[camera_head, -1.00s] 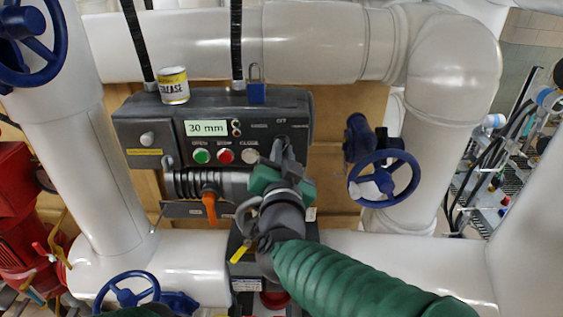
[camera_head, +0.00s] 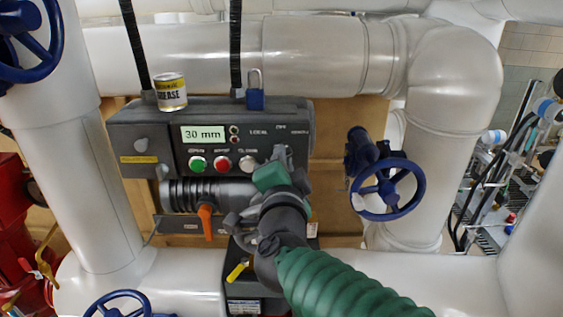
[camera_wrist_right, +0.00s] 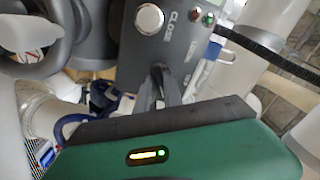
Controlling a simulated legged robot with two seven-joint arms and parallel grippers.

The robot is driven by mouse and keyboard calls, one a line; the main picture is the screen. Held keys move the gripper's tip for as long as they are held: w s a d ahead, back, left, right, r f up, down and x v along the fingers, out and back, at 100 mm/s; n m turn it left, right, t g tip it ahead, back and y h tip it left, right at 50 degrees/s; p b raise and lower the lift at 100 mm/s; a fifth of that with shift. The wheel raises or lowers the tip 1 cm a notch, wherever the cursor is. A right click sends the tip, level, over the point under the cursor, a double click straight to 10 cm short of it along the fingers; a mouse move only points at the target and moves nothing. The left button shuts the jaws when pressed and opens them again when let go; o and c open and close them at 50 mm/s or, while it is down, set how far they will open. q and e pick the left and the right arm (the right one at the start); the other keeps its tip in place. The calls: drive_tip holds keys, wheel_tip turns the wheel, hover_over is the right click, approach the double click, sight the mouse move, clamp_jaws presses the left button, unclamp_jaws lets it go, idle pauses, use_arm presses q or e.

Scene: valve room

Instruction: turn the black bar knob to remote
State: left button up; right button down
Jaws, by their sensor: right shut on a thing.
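The dark grey control box (camera_head: 150,128) hangs in the middle of the head view, with LOCAL, OFF and REMOTE lettering at its upper right. My right gripper (camera_head: 280,156) reaches up to the box just below this lettering. Its dark fingers are close together on the black bar knob, which they hide almost wholly, so its pointing direction cannot be read. In the right wrist view the fingers (camera_wrist_right: 168,88) meet the box face (camera_wrist_right: 190,45) beside the CLOSE button (camera_wrist_right: 149,18). My left gripper is not in view.
Green (camera_head: 197,163), red (camera_head: 222,164) and white buttons sit left of my right gripper. A grease can (camera_head: 171,92) and a blue padlock (camera_head: 255,97) are on top of the box. An orange lever (camera_head: 205,221) is below. A blue handwheel (camera_head: 388,189) stands right.

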drive_tip(key=shift+f, duration=0.2)
drive_tip(key=c, duration=1.7)
unclamp_jaws()
drive_tip(key=shift+o, duration=1.1)
drive_tip(key=shift+s+r, duration=0.1)
drive_tip(key=shift+s+d, duration=0.1)
